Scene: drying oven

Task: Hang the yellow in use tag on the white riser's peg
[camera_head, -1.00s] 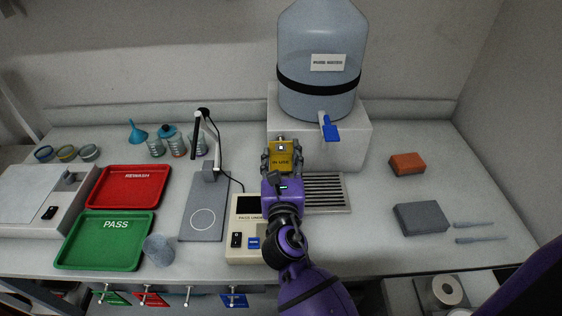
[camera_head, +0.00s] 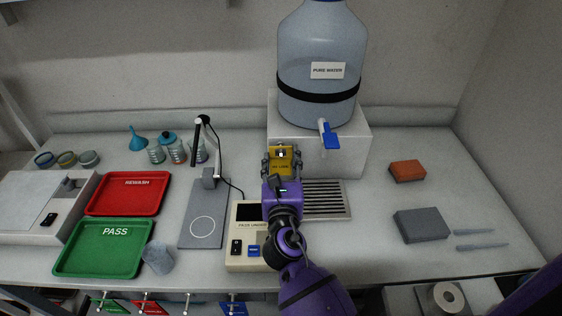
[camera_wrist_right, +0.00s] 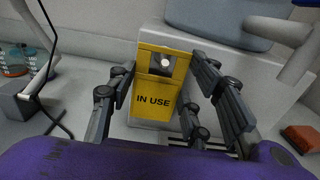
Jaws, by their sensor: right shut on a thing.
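The yellow in use tag (camera_head: 284,166) stands upright in front of the white riser (camera_head: 345,150), facing me. My right gripper (camera_head: 283,160) is shut on it, with fingers along its two side edges. In the right wrist view, the tag (camera_wrist_right: 155,99) shows its black lettering between the fingers, and a window near its top. A small pale round end, apparently the peg (camera_wrist_right: 165,62), shows in that window. I cannot tell how far the peg reaches through, or whether the tag touches the riser. My left gripper is not in view.
A blue water bottle (camera_head: 320,55) with a blue tap (camera_head: 329,135) stands on the riser, right of the tag. A drain grille (camera_head: 327,200) and a cream device (camera_head: 246,258) lie near my right arm. A lamp (camera_head: 198,150) stands left. The right counter is mostly clear.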

